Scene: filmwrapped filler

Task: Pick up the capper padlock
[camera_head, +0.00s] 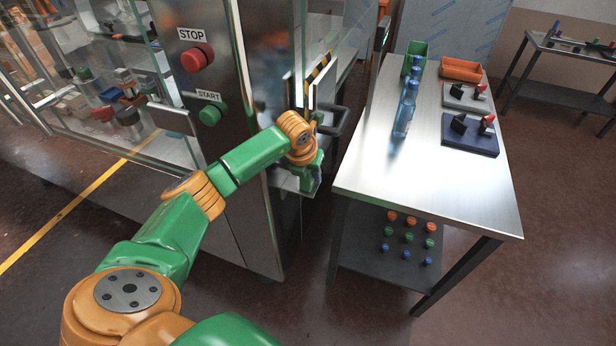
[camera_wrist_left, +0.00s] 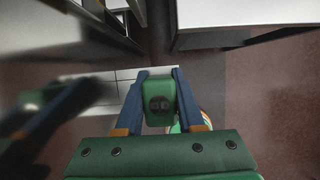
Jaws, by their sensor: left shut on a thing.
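My left gripper (camera_head: 313,178) is low beside the steel machine cabinet, in the gap between it and the table. The padlock's shackle cannot be made out. A round multicoloured piece (camera_wrist_left: 201,120) shows partly behind the right finger. In the head view, the gripper's own wrist hides the padlock. My right gripper is not in view.
The cabinet bears a red STOP button (camera_head: 197,58) and a green START button (camera_head: 212,114).

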